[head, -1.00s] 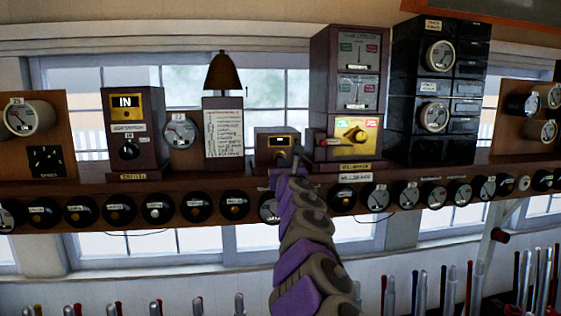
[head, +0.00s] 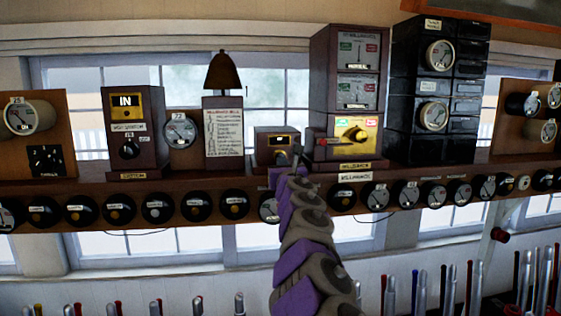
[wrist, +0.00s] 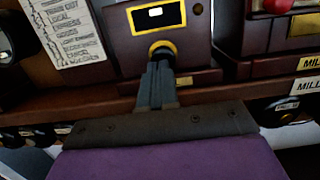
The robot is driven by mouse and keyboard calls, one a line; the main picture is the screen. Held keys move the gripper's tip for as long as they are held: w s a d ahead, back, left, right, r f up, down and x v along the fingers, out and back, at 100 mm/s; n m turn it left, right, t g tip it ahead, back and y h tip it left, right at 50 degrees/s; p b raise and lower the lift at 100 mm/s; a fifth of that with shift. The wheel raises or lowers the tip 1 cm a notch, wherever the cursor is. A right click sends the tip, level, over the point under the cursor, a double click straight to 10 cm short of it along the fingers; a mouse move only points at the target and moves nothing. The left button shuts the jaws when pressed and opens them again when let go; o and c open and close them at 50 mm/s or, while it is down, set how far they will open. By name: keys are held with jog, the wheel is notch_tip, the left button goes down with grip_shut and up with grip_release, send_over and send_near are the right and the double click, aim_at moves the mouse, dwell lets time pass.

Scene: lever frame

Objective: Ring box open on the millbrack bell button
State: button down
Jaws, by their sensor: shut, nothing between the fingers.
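The small brown wooden box (head: 268,152) with a yellow-rimmed indicator window stands on the shelf, left of the tall Millbrack instrument. In the wrist view, a yellow-rimmed round button (wrist: 162,47) sits low on the front of this box (wrist: 135,38), under the window. My gripper (wrist: 158,70) is shut and empty, its fingertips right at the button and overlapping its lower part. I cannot tell how far the button is pressed. In the head view my gripper (head: 296,152) is at the box's right front, and my arm hides part of the shelf below it.
The tall Millbrack instrument (head: 346,95) with a yellow plate and red lever stands close right. A bell (head: 222,72) above a lettered card (head: 223,127) stands left. A row of round plungers and dials lines the shelf front (head: 180,185). Lever tops show below.

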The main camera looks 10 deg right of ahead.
jog(key=shift+w, duration=0.25)
jog(key=shift+s, duration=0.2)
dwell(1.0)
jog(key=shift+w+f, duration=0.1)
dwell(2.7)
jog(key=shift+w, duration=0.75)
jog(key=shift+s, duration=0.85)
